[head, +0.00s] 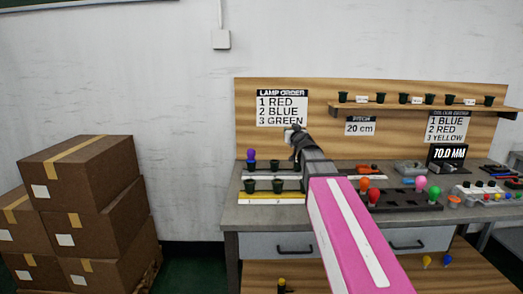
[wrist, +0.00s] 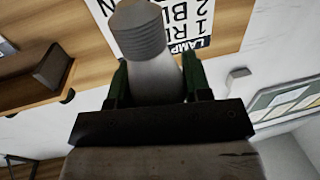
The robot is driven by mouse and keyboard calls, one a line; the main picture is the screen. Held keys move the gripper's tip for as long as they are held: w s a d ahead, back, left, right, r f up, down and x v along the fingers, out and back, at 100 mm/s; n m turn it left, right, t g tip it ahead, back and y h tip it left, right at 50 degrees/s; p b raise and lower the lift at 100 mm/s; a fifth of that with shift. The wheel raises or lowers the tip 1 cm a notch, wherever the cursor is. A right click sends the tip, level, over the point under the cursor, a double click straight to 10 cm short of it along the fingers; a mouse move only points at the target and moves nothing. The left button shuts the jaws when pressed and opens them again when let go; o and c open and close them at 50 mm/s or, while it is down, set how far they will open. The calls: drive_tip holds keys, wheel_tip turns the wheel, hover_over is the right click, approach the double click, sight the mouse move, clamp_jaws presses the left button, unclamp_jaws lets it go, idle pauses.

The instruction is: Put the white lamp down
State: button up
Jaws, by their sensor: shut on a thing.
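My gripper (head: 298,140) is raised in front of the wooden back board, just below the lamp order sign. In the wrist view my gripper (wrist: 155,85) has its two dark green fingers shut on the white lamp (wrist: 150,68), whose ridged screw end points away from the palm. In the head view only a small pale bit of the lamp (head: 289,135) shows at the gripper's tip. The lamp is in the air, clear of the bench. Its lower part is hidden between the fingers.
Below my gripper, a rack of dark sockets (head: 250,187) stands on the grey bench (head: 260,217), with a purple lamp (head: 251,155) at its back left. Coloured lamps (head: 421,184) stand in a tray to the right. A shelf (head: 420,106) with several dark cups juts from the board. Cardboard boxes (head: 85,170) are stacked at left.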

drive_tip(key=shift+s+d+r+m+h, duration=0.65)
drive_tip(key=shift+d+r+m+h, duration=0.6)
drive_tip(key=shift+d, duration=0.95)
drive_tip(key=shift+w+a+f+n+y, duration=0.25)
drive_tip(key=shift+a+f+n+y, duration=0.15)
drive_tip(key=shift+a, duration=0.3)
drive_tip(key=shift+w+a+f+n+y, duration=0.2)
drive_tip(key=shift+a+f+n+y, duration=0.2)
drive_tip(key=shift+a, duration=0.35)
drive_tip(key=shift+w+a+f+n+y, duration=0.25)
drive_tip(key=shift+a+f+n+y, duration=0.15)
drive_tip(key=shift+a, duration=0.3)
drive_tip(key=a+n+g+y, duration=0.1)
drive_tip(key=a+n+y, duration=0.1)
drive_tip(key=a+y, duration=0.2)
drive_tip(key=shift+w+a+n, duration=0.35)
drive_tip(key=shift+a, duration=0.65)
